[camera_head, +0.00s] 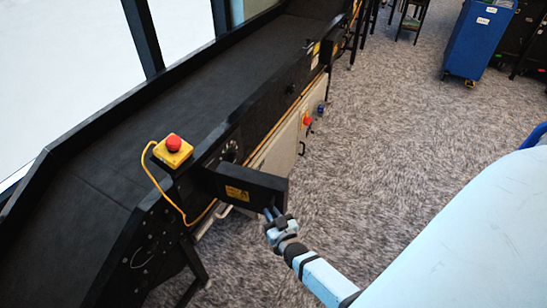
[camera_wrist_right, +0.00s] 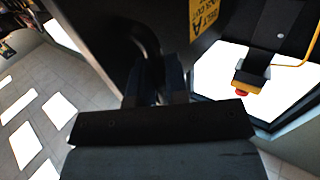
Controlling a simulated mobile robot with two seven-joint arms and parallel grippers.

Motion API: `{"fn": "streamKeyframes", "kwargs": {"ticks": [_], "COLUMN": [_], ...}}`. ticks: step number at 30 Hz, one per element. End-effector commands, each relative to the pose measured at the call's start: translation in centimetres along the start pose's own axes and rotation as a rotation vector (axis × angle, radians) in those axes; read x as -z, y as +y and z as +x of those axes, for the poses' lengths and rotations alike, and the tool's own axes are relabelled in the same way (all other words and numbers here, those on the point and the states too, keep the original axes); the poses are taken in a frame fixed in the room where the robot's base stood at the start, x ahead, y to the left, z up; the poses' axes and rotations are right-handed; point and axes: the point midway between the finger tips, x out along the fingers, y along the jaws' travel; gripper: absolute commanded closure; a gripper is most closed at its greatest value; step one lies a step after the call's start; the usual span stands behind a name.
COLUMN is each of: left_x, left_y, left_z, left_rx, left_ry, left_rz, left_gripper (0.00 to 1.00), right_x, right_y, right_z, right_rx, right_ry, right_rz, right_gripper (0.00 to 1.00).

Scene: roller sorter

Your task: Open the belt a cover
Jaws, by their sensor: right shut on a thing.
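The belt A cover (camera_head: 258,187) is a black panel with a yellow warning label, on the near side of the conveyor. It stands out from the side frame at an angle, and a round metal part (camera_head: 230,151) shows beside it. My right gripper (camera_head: 272,214) is at the cover's outer lower edge and shut on it. In the right wrist view the fingers (camera_wrist_right: 156,82) meet the dark cover (camera_wrist_right: 105,28), whose yellow label (camera_wrist_right: 203,14) appears upside down. The exact grip point is dark and hard to make out. My left gripper is not in view.
A yellow box with a red stop button (camera_head: 173,150) sits on the frame above the cover, with a yellow cable hanging down. The black conveyor belt (camera_head: 190,95) runs to the back. A blue bin (camera_head: 478,40) stands far right. Carpet floor beside the conveyor is clear.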

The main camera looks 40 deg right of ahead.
Motion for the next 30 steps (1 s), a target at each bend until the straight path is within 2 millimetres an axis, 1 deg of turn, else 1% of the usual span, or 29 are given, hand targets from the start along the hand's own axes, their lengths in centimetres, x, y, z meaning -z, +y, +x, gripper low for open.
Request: {"fn": "streamKeyframes", "kwargs": {"ticks": [6,18,19,20,21,22,30], "left_x": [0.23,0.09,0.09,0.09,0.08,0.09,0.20], "left_y": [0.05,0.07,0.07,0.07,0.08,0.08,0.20], "left_z": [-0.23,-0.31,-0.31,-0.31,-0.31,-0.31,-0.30], "left_rx": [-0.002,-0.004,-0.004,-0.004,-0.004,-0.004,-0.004], "left_ry": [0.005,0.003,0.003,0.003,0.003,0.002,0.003], "left_rz": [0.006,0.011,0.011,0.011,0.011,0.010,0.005], "left_gripper": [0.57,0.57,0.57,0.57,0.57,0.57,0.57], "right_x": [0.16,0.16,0.16,0.17,0.16,0.15,0.09], "right_y": [-0.50,-0.52,-0.52,-0.52,-0.50,-0.49,-0.41], "right_z": [-0.05,-0.02,-0.02,-0.02,-0.02,-0.03,-0.19], "right_rx": [0.003,0.003,0.003,0.002,0.002,0.002,0.001], "right_ry": [0.002,0.003,0.003,0.004,0.003,0.003,0.002], "right_rz": [-0.004,-0.005,-0.005,-0.004,-0.004,-0.004,-0.002], "right_gripper": [1.00,1.00,0.81,0.74,0.65,0.61,0.61]}}
